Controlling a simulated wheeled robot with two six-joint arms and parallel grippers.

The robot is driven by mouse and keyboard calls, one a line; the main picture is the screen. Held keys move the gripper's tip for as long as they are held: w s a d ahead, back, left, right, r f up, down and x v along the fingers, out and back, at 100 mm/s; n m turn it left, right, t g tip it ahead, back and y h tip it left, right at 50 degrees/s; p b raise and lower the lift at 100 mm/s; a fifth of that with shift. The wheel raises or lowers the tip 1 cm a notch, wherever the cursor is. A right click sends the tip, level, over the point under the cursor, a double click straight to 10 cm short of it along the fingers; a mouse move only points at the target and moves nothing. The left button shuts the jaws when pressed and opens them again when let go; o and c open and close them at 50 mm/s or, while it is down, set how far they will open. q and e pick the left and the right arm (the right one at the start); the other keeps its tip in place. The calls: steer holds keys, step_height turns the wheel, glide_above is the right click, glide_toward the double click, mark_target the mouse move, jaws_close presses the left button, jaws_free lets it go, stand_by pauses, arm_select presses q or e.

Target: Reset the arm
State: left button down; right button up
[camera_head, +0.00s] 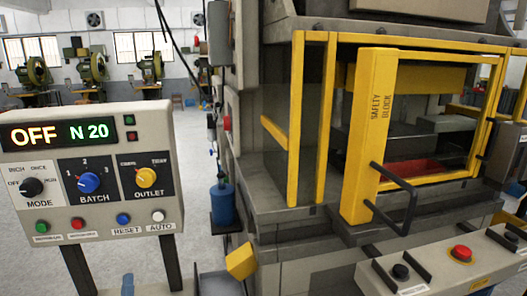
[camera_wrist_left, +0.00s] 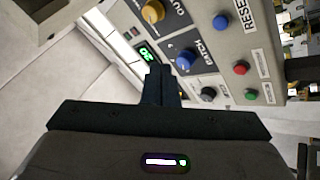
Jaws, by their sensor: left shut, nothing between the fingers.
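My left gripper (camera_head: 127,285) shows only as a small bluish tip at the bottom edge of the head view, below the control panel (camera_head: 90,165). In the left wrist view the dark fingers of this gripper (camera_wrist_left: 159,82) are together with nothing between them. The panel (camera_wrist_left: 228,55) stands beyond them, tilted in that picture, with its knobs and buttons facing the gripper. The fingers overlap part of the panel in the picture; I cannot tell the exact gap. Most of my left arm is hidden, and my right gripper is not in view.
The panel display reads OFF and N 20. A large grey press (camera_head: 290,225) stands to the right, with a yellow-framed door (camera_head: 367,140) marked SAFETY BLOCK and a black handle (camera_head: 395,200). A button console (camera_head: 435,270) is at lower right. Open floor (camera_head: 195,150) lies between panel and press.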

arm_select(q)
steer(key=s+d+f+m+g+h, duration=0.8)
steer(key=s+d+f+m+g, duration=0.15)
steer(key=f+m+g, duration=0.2)
steer(key=s+a+f+m+g+y, duration=0.1)
steer(key=s+a+f+g+y, duration=0.3)
steer(key=s, duration=0.7)
steer(key=s+f+m+g+h, duration=0.15)
steer(key=s+g, duration=0.35)
steer(key=s, duration=0.5)
step_height(320, 180, down, 30)
steer(key=a+f+n+g, duration=0.1)
steer(key=a+g, duration=0.1)
steer(key=a, duration=0.1)
steer(key=s+f+b, duration=0.1)
steer(key=s+f, duration=1.8)
steer(key=f, duration=0.1)
steer(key=shift+s+a+f+g+y+b, duration=0.15)
steer(key=shift+a+f+g+y+b, duration=0.2)
steer(key=shift+a+g, duration=0.1)
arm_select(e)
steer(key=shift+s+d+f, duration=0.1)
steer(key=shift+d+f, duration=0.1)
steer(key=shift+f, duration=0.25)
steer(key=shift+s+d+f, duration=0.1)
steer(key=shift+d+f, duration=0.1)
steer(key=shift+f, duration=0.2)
